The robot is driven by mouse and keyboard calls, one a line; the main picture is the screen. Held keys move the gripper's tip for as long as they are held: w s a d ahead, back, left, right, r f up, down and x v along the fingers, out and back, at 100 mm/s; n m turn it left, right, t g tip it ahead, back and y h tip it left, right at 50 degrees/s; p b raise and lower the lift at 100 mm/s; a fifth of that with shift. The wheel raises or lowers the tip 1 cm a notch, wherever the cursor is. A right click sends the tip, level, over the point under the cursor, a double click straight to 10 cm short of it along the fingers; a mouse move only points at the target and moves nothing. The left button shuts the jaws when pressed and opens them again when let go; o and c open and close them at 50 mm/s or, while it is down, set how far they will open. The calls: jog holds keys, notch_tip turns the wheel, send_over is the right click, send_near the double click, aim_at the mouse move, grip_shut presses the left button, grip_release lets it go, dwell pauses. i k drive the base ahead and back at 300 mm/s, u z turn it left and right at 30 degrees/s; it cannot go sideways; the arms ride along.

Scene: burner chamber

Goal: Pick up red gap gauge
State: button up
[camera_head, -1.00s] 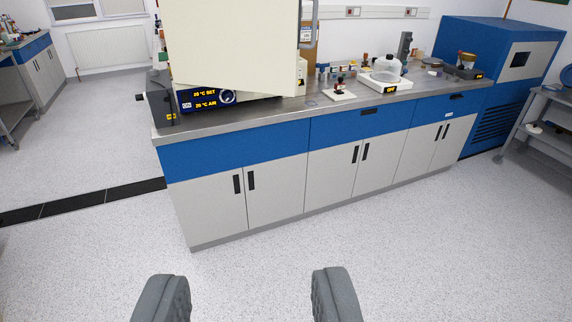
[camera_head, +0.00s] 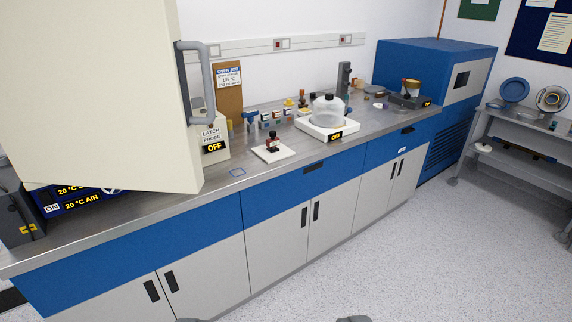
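I cannot pick out the red gap gauge for certain; the small things on the bench are too small to tell. A small dark and red item (camera_head: 272,141) stands on a white plate (camera_head: 273,153) near the middle of the bench. Several small coloured pieces (camera_head: 265,118) stand in a row behind it. My gripper (camera_head: 271,319) shows only as two grey fingertips at the bottom edge, wide apart with nothing seen between them. It is over the floor side, well away from the bench top items.
A large cream oven door (camera_head: 95,90) with a grey handle (camera_head: 200,80) stands open over the bench's left part. A glass dome on a white base (camera_head: 327,112), a latch probe box (camera_head: 212,140) and a blue cabinet (camera_head: 430,75) stand beyond. The floor at right (camera_head: 450,260) is clear.

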aim_at(273, 141)
jog(key=z, duration=0.05)
jog(key=i, duration=1.5)
jog(key=u, duration=0.25)
jog(key=i, duration=1.65)
jog(key=u, duration=0.25)
